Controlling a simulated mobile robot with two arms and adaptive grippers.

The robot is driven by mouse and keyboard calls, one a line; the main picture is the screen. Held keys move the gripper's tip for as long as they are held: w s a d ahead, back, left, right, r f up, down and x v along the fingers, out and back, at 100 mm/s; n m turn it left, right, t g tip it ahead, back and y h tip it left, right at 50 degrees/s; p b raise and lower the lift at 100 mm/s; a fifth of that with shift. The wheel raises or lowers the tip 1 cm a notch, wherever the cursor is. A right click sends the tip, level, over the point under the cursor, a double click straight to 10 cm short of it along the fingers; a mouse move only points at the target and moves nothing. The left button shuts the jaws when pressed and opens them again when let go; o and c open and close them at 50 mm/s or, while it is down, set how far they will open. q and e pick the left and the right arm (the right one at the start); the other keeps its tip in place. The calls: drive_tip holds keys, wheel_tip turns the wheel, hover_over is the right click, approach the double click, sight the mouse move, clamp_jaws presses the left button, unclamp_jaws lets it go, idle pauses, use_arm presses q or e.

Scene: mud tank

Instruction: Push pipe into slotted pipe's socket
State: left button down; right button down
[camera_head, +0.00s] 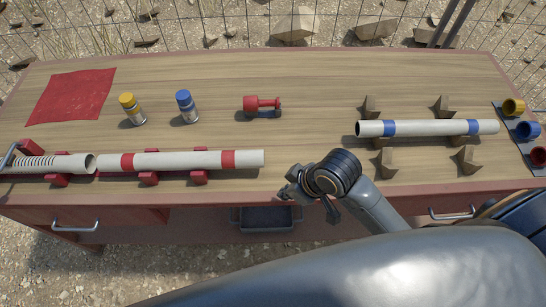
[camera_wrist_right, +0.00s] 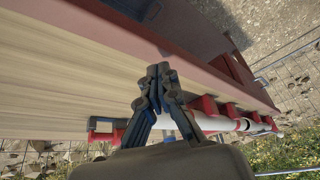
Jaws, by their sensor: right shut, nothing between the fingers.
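The slotted pipe (camera_head: 45,164) is white with dark slots and lies at the left front of the table, its wider socket end facing right. A white pipe with two red bands (camera_head: 180,160) lies in line with it on red supports. Its left end is right beside the socket mouth; I cannot tell whether it touches or has entered. The pipe also shows in the right wrist view (camera_wrist_right: 213,123), partly behind my fingers. My right gripper (camera_head: 287,188) is shut and empty, just right of the pipe's free end, near the front edge. It also shows in the wrist view (camera_wrist_right: 158,70).
A blue-banded pipe (camera_head: 430,128) rests on wooden blocks at right. Yellow (camera_head: 132,108) and blue (camera_head: 187,107) cans, a red tool (camera_head: 262,104) and a red cloth (camera_head: 70,96) lie behind. Coloured rings (camera_head: 527,130) stand at the right edge. The table's middle is clear.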

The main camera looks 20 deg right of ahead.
sight(242, 161)
drive_tip(key=w+r+n, duration=0.2)
drive_tip(key=w+n, duration=0.1)
drive_tip(key=w+r+n+g, duration=0.1)
drive_tip(key=w, duration=0.1)
drive_tip(key=shift+a+n+y, duration=0.1)
drive_tip(key=shift+n+y, duration=0.2)
drive_tip(key=shift+y, duration=0.1)
drive_tip(key=w+d+r+n+g, duration=0.2)
drive_tip(key=w+d+r+n, duration=0.15)
drive_tip(key=d+r, duration=0.2)
drive_tip(key=shift+m+h, duration=0.4)
drive_tip(key=shift+m, duration=0.05)
drive_tip(key=x, duration=0.6)
drive_tip(key=d+p+x, duration=0.1)
drive_tip(key=x, duration=0.2)
drive_tip(key=shift+w+a+f, duration=0.15)
drive_tip(key=shift+w+f, duration=0.1)
drive_tip(key=shift+f, duration=0.25)
drive_tip(key=a, duration=0.1)
drive_tip(key=w+a+p, duration=0.1)
drive_tip(key=a, duration=0.1)
drive_tip(key=shift+f, duration=0.2)
drive_tip(key=shift+w+a+f, duration=0.1)
drive_tip(key=shift+a, duration=0.35)
